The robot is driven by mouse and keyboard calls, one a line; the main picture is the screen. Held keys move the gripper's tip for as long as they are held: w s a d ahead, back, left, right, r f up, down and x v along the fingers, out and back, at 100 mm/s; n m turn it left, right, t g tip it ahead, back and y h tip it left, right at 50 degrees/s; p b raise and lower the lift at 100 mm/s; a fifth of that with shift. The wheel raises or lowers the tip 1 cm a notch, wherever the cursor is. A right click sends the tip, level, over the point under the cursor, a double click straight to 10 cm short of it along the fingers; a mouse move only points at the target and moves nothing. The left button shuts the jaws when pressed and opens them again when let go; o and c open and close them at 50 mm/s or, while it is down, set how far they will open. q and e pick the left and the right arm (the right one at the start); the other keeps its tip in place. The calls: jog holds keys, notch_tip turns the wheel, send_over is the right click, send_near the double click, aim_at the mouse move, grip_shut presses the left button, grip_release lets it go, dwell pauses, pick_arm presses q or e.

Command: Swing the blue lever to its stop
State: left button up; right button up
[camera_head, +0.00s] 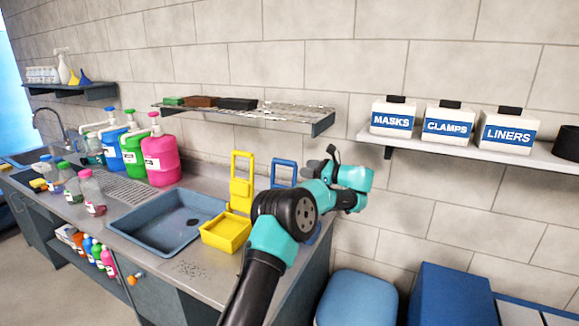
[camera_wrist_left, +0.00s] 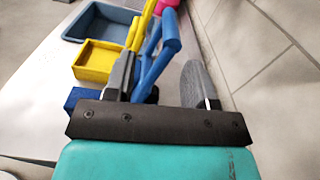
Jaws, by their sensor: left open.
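The blue lever (camera_head: 284,164) stands upright at the right end of the counter, partly hidden behind my left arm in the head view. In the left wrist view the blue lever (camera_wrist_left: 163,52) shows between the two grey fingers, closer to the left finger. I cannot tell if it touches that finger. My left gripper (camera_head: 316,170) is open, just right of the lever's top in the head view; it also shows in the left wrist view (camera_wrist_left: 158,72). The lever's base is mostly hidden by my arm and gripper. My right gripper is not in view.
A yellow lever (camera_head: 241,182) with a yellow tray (camera_head: 226,234) stands left of the blue one. A blue-grey basin (camera_head: 172,224), pink jug (camera_head: 161,158) and green jug (camera_head: 132,152) are further left. A wire shelf (camera_head: 290,117) hangs above; the tiled wall is close behind.

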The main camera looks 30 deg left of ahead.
aim_at(289, 165)
pick_arm(q)
jog(key=a, duration=0.7)
jog(key=shift+s+a, duration=0.3)
jog(key=shift+a, duration=0.1)
jog(key=shift+c, duration=0.5)
grip_shut()
